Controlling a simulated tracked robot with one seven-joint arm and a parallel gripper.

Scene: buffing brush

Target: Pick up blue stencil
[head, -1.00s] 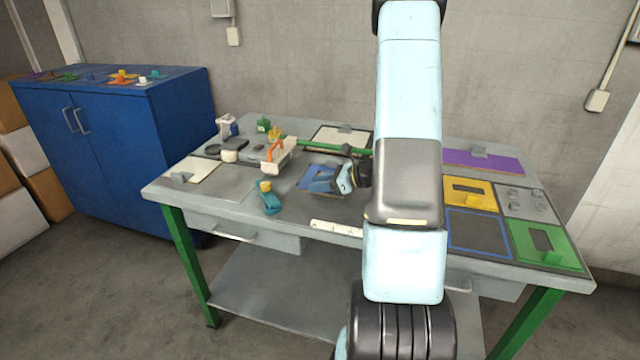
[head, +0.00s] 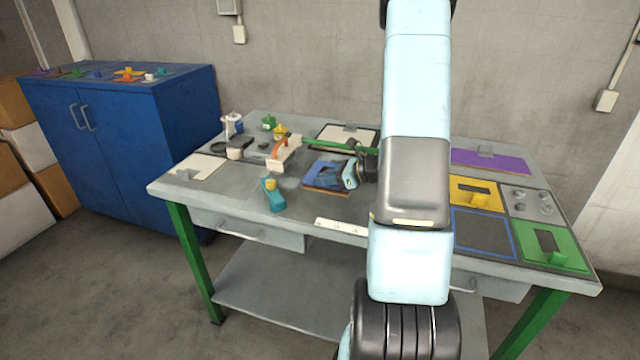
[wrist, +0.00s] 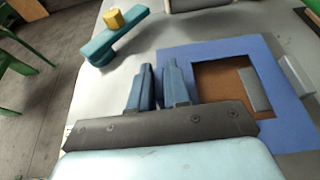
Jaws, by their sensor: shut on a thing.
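The blue stencil (head: 312,180) is a flat blue frame at the middle of the workbench, with a brown board edge showing below its front. In the wrist view the stencil (wrist: 275,80) lies ahead and right of my fingers, with brown showing through its square opening and a grey tab across the opening's right side. My gripper (head: 330,176) is at the stencil in the head view. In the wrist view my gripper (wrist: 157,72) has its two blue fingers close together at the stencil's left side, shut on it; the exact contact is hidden.
A teal tool with a yellow knob (head: 271,196) lies left of the stencil. An orange-handled tool (head: 284,150) stands behind it. A yellow stencil (head: 476,194), a green stencil (head: 553,247) and a purple plate (head: 490,160) lie on the right. A blue cabinet (head: 130,140) stands left.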

